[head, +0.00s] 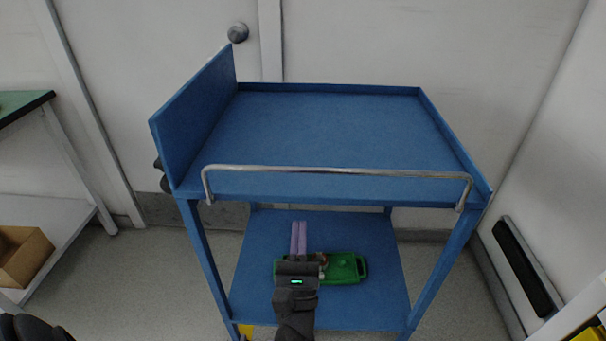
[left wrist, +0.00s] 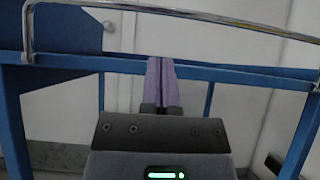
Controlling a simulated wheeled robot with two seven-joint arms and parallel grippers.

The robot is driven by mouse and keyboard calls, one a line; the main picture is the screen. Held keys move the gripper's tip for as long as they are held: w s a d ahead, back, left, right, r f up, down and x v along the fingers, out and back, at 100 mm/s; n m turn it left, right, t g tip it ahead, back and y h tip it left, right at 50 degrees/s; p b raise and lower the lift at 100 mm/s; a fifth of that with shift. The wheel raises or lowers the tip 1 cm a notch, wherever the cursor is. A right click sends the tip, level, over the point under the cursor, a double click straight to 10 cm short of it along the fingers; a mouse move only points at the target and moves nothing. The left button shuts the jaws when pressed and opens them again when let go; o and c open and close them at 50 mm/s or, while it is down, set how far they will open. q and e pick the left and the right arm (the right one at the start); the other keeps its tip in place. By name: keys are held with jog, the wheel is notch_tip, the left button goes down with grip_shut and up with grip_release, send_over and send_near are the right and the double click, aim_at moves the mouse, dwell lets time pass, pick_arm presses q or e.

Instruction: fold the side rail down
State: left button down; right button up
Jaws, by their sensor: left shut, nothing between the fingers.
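The side rail (head: 340,171) is a shiny metal bar with bent ends along the front edge of a blue cart (head: 330,120). It stands up above the edge. In the left wrist view the rail (left wrist: 190,14) crosses the top of the picture, above the cart's blue front edge (left wrist: 230,73). My left gripper (head: 298,225) has purple fingers, shut together and empty. It is in front of the cart, below the rail and apart from it. The fingertips (left wrist: 162,60) point up toward the cart edge in the left wrist view. My right gripper is not in view.
A green case (head: 345,268) lies on the cart's lower shelf (head: 375,305), partly hidden behind my left gripper. The cart's top is empty, with an upright blue panel (head: 195,118) on its left. A bench with a cardboard box (head: 24,256) stands at the far left.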

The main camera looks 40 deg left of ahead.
pick_arm(q)
jog(key=x, duration=1)
jog(key=shift+p, duration=0.3)
